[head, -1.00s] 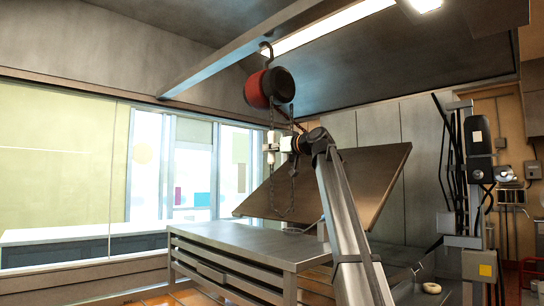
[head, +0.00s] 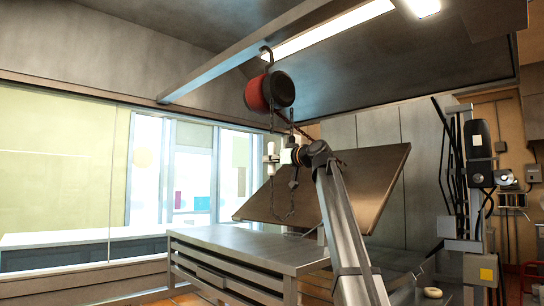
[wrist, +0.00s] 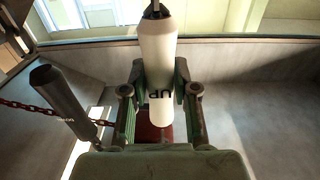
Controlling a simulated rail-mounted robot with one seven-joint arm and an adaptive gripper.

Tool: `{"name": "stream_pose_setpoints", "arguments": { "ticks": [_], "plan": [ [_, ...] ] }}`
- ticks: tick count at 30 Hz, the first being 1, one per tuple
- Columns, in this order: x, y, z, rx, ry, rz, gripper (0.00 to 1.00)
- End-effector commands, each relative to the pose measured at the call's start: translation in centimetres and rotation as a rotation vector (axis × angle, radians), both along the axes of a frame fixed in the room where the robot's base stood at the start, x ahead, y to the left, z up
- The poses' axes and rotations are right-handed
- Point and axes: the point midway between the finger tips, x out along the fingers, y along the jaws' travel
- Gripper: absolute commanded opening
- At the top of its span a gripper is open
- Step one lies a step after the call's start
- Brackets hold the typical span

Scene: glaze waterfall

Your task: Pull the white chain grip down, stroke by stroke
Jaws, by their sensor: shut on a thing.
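In the head view the white grip (head: 270,163) hangs just left of my wrist, below the red and black hoist (head: 270,91). The hoist hangs by a hook from the ceiling beam. A dark grip (wrist: 62,100) with a reddish chain (wrist: 25,107) is left of my gripper in the wrist view. The chain loop (head: 278,215) hangs below my wrist.
A large tilted brown panel (head: 345,190) is behind my arm. A metal table (head: 240,247) stands below it. Windows (head: 185,175) are at left. Equipment on an upright (head: 478,170) stands at right.

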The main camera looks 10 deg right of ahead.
Motion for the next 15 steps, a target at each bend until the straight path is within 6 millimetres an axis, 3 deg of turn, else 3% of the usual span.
{"name": "stream_pose_setpoints", "arguments": {
  "ticks": [1, 8, 15],
  "plan": [
    [-0.1, 0.1, -1.5, -0.008, 0.010, 0.004, 0.00],
    [-0.1, 0.1, -3.7, -0.009, 0.012, 0.004, 0.00],
    [0.0, 0.0, -2.5, -0.008, 0.009, 0.003, 0.00]
  ]
}}
